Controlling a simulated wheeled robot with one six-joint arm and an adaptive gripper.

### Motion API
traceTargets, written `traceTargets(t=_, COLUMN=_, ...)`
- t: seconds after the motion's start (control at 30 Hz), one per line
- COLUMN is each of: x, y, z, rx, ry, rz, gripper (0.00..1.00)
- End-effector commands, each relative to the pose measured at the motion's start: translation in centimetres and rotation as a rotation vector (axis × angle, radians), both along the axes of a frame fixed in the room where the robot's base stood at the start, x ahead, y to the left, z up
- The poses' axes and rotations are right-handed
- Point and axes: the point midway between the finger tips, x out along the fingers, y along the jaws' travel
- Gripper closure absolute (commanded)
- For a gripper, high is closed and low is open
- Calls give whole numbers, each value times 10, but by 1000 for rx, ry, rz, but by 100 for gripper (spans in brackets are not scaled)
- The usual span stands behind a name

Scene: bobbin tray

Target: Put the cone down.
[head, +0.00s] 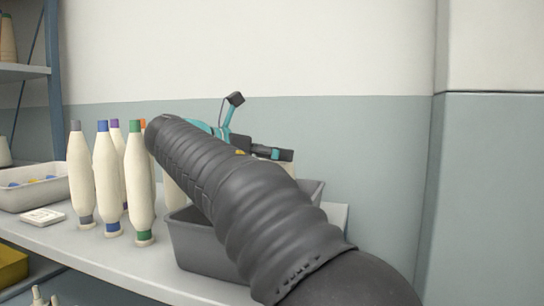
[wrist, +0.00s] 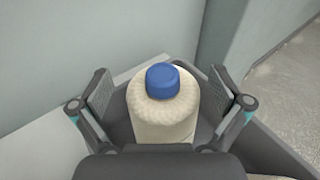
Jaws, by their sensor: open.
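A cream cone (wrist: 165,124) with a blue top (wrist: 162,81) is between the fingers of my gripper (wrist: 160,95) in the wrist view. The fingers are open, one on each side, with gaps to the cone. The cone appears upright inside the grey bin (wrist: 262,142); its base is hidden. In the head view the grey bin (head: 196,250) stands on the table, partly behind my arm.
Several cream cones, one with a green top (head: 138,195) and one with a blue top (head: 108,185), stand on the table (head: 120,262) left of the bin. A pale tray (head: 40,197) and a white card (head: 42,217) lie farther left. A wall is close behind.

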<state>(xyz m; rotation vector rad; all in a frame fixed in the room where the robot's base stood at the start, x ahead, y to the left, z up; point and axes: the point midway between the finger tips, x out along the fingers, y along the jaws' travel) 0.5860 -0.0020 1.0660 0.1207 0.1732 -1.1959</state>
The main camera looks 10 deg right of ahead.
Motion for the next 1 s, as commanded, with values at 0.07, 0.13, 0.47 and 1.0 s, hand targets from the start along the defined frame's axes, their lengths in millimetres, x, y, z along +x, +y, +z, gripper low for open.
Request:
traceTargets(t=0.07, x=-1, y=6, z=7, rx=0, ry=-1, rz=3, gripper=0)
traceTargets(t=0.13, x=-6, y=19, z=10, rx=0, ry=0, rz=4, gripper=0)
traceTargets(t=0.47, x=-30, y=80, z=22, rx=0, ry=-1, rz=4, gripper=0)
traceTargets(t=1.0, x=-43, y=110, z=29, rx=0, ry=0, rz=-1, gripper=0)
